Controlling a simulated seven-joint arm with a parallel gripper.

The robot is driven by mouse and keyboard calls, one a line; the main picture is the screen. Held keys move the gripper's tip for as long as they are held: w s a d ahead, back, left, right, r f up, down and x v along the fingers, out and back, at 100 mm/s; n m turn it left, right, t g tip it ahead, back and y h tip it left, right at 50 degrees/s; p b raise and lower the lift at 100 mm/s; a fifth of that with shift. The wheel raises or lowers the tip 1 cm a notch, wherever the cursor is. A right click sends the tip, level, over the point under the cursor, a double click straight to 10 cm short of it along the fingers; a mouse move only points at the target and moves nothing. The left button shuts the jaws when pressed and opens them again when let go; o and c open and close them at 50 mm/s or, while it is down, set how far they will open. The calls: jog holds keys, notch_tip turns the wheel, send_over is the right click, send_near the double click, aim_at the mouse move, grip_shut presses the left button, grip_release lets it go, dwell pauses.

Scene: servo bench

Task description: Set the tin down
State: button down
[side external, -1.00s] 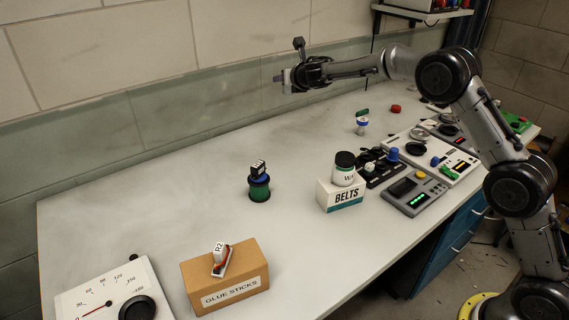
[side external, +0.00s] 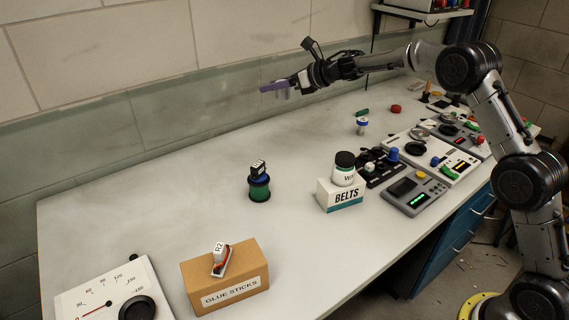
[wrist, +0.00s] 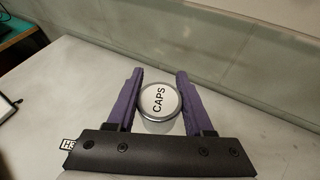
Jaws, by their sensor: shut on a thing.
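The tin (wrist: 159,100) is a round silver can with a white top marked CAPS, seen between the purple fingers in the wrist view. My gripper (wrist: 160,76) is shut on it, one finger on each side. In the side view my gripper (side external: 272,88) reaches left from the arm near the back wall, with the pale tin (side external: 283,93) partly hidden at its fingers. The tin appears held above the bench (side external: 190,155); its exact height is hard to tell.
A green spool with a dark block on top (side external: 259,187) stands mid-bench. A BELTS box (side external: 341,197) bears a white jar (side external: 344,170). A GLUE STICKS box (side external: 225,280) and a dial gauge (side external: 90,295) are at front left. Control panels (side external: 414,192) fill the right. The back left is clear.

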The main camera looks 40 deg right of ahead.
notch_tip(320, 180, down, 2)
jog(key=s+n+g+y, duration=0.1)
send_over(277, 161)
notch_tip(277, 161, down, 14)
jog(key=shift+f, duration=0.25)
jog(key=shift+w+f, duration=0.1)
jog(key=shift+f, duration=2.1)
jog(key=shift+f, duration=0.15)
jog(key=shift+c, duration=1.4)
grip_release()
jog(key=shift+r, duration=0.2)
jog(key=v, duration=1.2)
jog(key=shift+f, duration=0.15)
